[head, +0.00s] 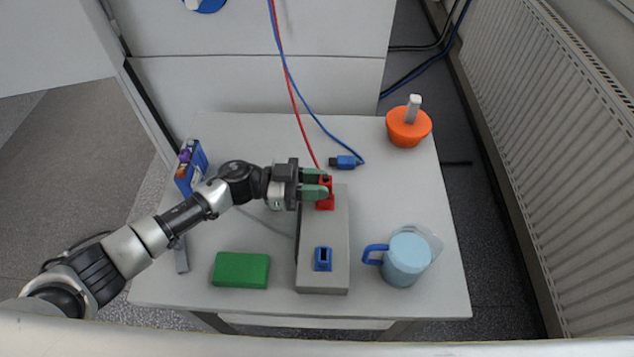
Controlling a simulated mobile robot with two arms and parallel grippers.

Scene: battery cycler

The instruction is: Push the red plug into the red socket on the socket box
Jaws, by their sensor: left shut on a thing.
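The grey socket box (337,232) stands on the white table. Its red socket (325,203) is at the far end and its blue socket (323,259) at the near end. My left gripper (323,187) reaches in from the left and is shut on the red plug (326,181), whose red cable runs up toward the back. The plug is at the red socket, partly hidden by the green fingers. I cannot tell how deep it sits. My right gripper is not in view.
A blue plug (346,162) with a blue cable lies behind the box. A green block (241,269) lies left, a light blue jug (406,260) stands right. An orange bowl (408,127) is at the back right, a blue box (191,166) at the back left of the table (400,190).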

